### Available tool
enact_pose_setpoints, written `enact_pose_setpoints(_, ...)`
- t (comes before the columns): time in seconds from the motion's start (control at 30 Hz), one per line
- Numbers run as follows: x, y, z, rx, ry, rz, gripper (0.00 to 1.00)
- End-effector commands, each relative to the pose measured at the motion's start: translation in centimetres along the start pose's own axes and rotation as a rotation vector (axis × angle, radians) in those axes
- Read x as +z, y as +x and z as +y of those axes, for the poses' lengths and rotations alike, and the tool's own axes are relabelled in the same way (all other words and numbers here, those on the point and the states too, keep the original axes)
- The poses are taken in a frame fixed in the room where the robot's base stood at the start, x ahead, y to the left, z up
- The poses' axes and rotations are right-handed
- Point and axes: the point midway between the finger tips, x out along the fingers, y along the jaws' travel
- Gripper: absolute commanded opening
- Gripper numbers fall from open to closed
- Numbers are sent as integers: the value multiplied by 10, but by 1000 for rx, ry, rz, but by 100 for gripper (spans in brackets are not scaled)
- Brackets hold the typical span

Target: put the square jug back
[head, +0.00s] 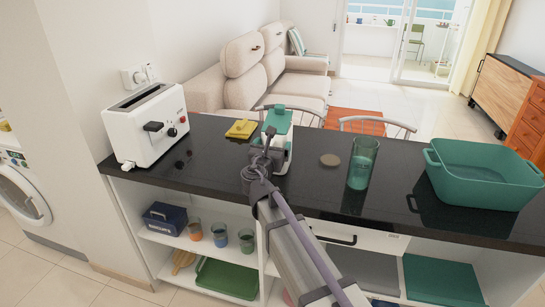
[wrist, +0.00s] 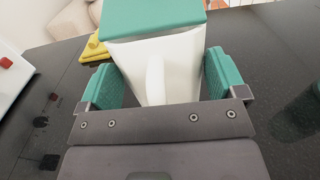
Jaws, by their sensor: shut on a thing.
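The square jug (head: 277,121) is white with a teal lid and stands upright at the middle of the black counter (head: 215,160). My gripper (head: 268,152) reaches it from the near side and partly hides it. In the wrist view, the jug's white body (wrist: 188,68) and its handle lie between the two teal finger pads of my gripper (wrist: 160,82). The gripper is shut on the jug. I cannot tell whether the jug's base touches the counter or is just above it.
A white toaster (head: 148,124) stands left, with a yellow cloth-like item (head: 241,129) between it and the jug. Open shelves below hold several glasses and a green tray (head: 226,278).

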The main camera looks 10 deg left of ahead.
Motion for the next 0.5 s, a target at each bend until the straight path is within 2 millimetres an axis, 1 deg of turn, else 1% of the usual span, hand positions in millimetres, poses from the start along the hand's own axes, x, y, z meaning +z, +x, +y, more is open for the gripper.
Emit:
enact_pose_setpoints(0.03,-2,0,0,0,-1,-1,38)
enact_pose_setpoints(0.2,0,0,0,0,-1,-1,38)
enact_pose_setpoints(0.33,-4,0,0,0,-1,-1,38)
enact_pose_setpoints(0.37,-3,0,0,0,0,0,93)
enact_pose_setpoints(0.43,-2,0,0,0,0,0,100)
enact_pose_setpoints(0.5,-2,0,0,0,0,0,100)
